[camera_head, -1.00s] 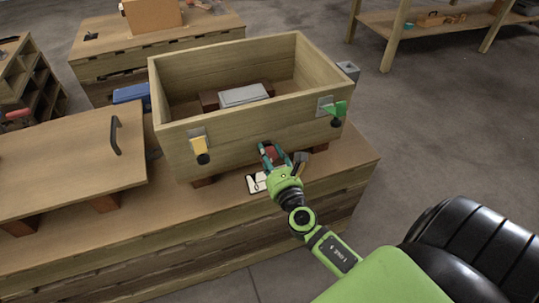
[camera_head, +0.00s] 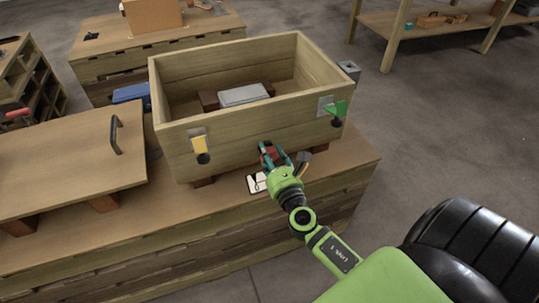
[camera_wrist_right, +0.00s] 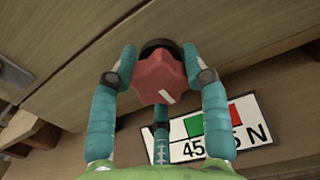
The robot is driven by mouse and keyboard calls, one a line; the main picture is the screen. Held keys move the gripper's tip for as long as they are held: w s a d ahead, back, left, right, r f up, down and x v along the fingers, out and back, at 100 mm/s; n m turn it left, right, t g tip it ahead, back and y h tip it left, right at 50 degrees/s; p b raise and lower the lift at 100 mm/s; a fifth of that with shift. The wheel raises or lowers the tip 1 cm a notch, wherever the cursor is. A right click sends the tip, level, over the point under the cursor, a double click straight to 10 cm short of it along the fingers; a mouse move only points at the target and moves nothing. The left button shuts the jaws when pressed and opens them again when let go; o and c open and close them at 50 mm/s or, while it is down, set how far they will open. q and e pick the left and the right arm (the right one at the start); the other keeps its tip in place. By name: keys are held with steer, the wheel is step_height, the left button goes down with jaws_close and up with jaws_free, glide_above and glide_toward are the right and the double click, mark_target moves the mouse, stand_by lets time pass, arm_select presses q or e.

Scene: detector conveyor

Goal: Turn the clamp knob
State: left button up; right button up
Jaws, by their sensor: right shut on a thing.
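The clamp knob (camera_wrist_right: 160,78) is red and faceted, with a white mark on its face and a black collar behind it. It sits on the front wall of the wooden crate (camera_head: 225,137). My right gripper (camera_wrist_right: 160,62) has its teal fingers around the knob, shut on it from both sides; a third finger shows below. In the head view the right gripper (camera_head: 274,156) is at the lower front of the crate, with only a bit of red visible between its fingers. My left gripper is not in view.
A white card (camera_wrist_right: 205,132) with green and red patches and the letter N lies below the knob. A yellow latch (camera_head: 199,144) and a green latch (camera_head: 335,107) are on the crate front. A wooden lid with a handle (camera_head: 116,135) lies to the left.

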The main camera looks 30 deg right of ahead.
steer(key=shift+s+f+m+b, duration=0.1)
steer(key=shift+f+m+b, duration=0.35)
steer(key=shift+m, duration=0.65)
steer(key=m+b, duration=0.1)
steer(key=m, duration=0.4)
steer(key=shift+a, duration=0.1)
steer(key=m+b, duration=0.1)
steer(key=m, duration=0.3)
steer(key=shift+a+m, duration=0.1)
steer(key=shift+m, duration=0.3)
steer(key=m, duration=0.3)
steer(key=shift+r, duration=0.1)
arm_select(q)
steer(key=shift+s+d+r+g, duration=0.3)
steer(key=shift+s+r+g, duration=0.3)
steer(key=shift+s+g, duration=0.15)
arm_select(e)
steer(key=shift+a+m, duration=0.1)
steer(key=shift+m, duration=0.3)
steer(key=o, duration=1.1)
steer(key=shift+o, duration=0.2)
steer(key=shift+r, duration=0.2)
